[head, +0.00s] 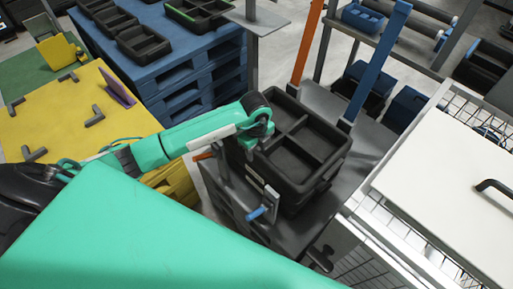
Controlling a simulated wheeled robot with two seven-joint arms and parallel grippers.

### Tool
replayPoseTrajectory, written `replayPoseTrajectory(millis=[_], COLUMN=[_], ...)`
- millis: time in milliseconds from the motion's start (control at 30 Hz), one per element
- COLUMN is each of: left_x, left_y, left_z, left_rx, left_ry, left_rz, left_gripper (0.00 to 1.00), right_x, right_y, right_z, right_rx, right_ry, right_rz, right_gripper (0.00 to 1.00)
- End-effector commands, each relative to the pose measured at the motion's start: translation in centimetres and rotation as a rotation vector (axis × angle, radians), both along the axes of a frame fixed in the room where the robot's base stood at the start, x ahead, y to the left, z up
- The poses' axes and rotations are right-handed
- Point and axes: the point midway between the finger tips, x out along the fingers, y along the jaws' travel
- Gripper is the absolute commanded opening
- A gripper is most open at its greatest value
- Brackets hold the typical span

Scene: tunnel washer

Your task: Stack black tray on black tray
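A black tray (306,142) with divided compartments sits upright on top of another black tray (301,200) on a grey cart in the middle of the head view. The compartments that show look empty. My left gripper (250,146) is at the left side of the upper tray, at the end of the green arm. Its fingers are dark against the black tray and partly hidden by the wrist, so I cannot tell whether they are open or hold the rim. My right gripper is not in view.
More black trays (143,45) lie on stacked blue pallets (182,73) at the upper left. The grey cart (357,150) has an orange post (306,42) and a blue post (377,62). A yellow table (62,118) stands left, a white-topped cage cart (450,185) right.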

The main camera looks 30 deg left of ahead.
Motion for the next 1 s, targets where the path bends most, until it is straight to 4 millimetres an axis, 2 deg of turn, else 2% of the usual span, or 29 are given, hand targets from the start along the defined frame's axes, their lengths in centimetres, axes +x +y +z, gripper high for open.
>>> replayPoseTrajectory(millis=[367, 467, 800, 1000], left_x=[0.1, 0.1, 0.0, -0.1], left_y=[0.0, 0.0, 0.1, 0.1], left_z=[0.7, 2.0, 9.7, 12.8], left_rx=[-0.001, -0.001, -0.001, -0.001], left_ry=[-0.002, -0.004, -0.006, -0.004], left_rz=[0.0, 0.0, -0.001, -0.001], left_gripper=[0.45, 0.45, 0.45, 0.45], right_x=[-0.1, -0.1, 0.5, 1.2], right_y=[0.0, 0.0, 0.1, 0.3], right_z=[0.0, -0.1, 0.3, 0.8], right_rx=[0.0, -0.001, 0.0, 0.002], right_ry=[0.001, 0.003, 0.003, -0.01], right_rz=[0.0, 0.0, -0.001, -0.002], right_gripper=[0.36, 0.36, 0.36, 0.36])
